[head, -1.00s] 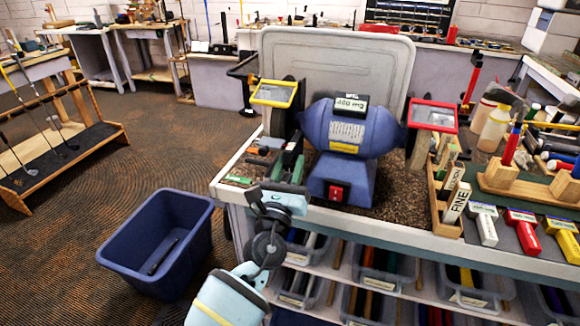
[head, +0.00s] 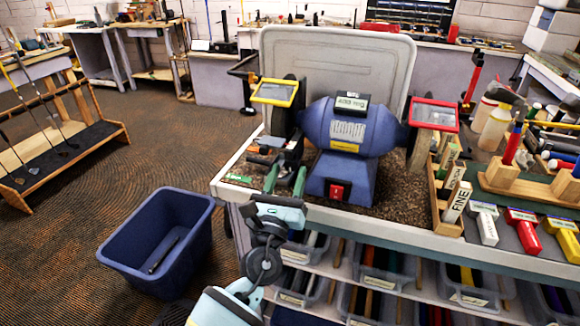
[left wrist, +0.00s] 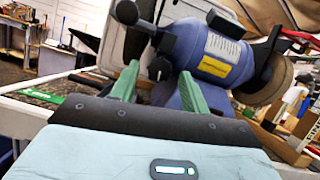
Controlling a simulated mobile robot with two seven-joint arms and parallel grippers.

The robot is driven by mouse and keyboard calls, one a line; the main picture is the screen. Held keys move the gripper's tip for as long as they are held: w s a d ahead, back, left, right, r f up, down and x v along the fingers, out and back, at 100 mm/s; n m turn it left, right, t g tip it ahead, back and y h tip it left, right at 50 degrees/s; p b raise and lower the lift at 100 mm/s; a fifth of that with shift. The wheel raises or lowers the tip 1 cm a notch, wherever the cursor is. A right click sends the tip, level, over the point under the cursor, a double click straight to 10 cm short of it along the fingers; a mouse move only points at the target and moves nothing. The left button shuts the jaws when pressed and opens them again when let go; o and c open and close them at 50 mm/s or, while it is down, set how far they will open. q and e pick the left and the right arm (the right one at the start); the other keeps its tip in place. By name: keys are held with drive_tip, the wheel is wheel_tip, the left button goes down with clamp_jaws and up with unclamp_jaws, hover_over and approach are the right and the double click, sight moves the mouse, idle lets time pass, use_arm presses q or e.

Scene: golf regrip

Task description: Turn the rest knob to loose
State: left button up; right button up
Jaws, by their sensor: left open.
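The blue bench grinder (head: 347,130) stands on the bench, with a yellow-framed shield (head: 274,92) at left and a red-framed shield (head: 433,115) at right. A small black knob (left wrist: 160,69) shows in the left wrist view, between my green fingertips in the picture and in front of the grinder. I cannot tell its setting. My left gripper (head: 286,178) is open and empty at the bench's front edge, pointing toward the grinder's left side. Its two green fingers stand apart. Whether they touch the knob is unclear. My right gripper is not in view.
A wooden box with a FINE block (head: 456,202) stands right of the grinder. Small tools lie on the bench left of my gripper. A blue bin (head: 160,240) stands on the floor. Clear bins with colored grips (head: 390,268) fill the shelf below.

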use_arm(q)
drive_tip(key=shift+v, duration=2.35)
drive_tip(key=s+a+f+n+g+y, duration=0.2)
drive_tip(key=s+a+f+n, duration=0.3)
drive_tip(key=f, duration=0.3)
drive_tip(key=s+a+f+n+g+y, duration=0.1)
drive_tip(key=s+a+f+n+g, duration=0.15)
drive_tip(key=s+f+n, duration=0.4)
drive_tip(key=s+a+f+n+g+y, duration=0.2)
drive_tip(key=s+a+f+n+g, duration=0.15)
drive_tip(key=f+n, duration=0.5)
drive_tip(key=s+a+f+n+g, duration=0.2)
drive_tip(key=s+f+n, duration=0.2)
drive_tip(key=s, duration=0.5)
drive_tip(key=s+a+f+n+g, duration=0.2)
drive_tip(key=s+f+n, duration=0.2)
drive_tip(key=s, duration=0.5)
drive_tip(key=s+a+f+n+g+h, duration=0.1)
drive_tip(key=s+a+f+n+g, duration=0.1)
drive_tip(key=s+f+n, duration=0.2)
drive_tip(key=s+n, duration=0.3)
drive_tip(key=s, duration=0.3)
drive_tip(key=shift+a, duration=0.2)
drive_tip(key=shift+s+f+n, duration=0.1)
drive_tip(key=shift+s+n, duration=0.05)
drive_tip(key=shift+n, duration=0.15)
drive_tip(key=shift+c, duration=1.1)
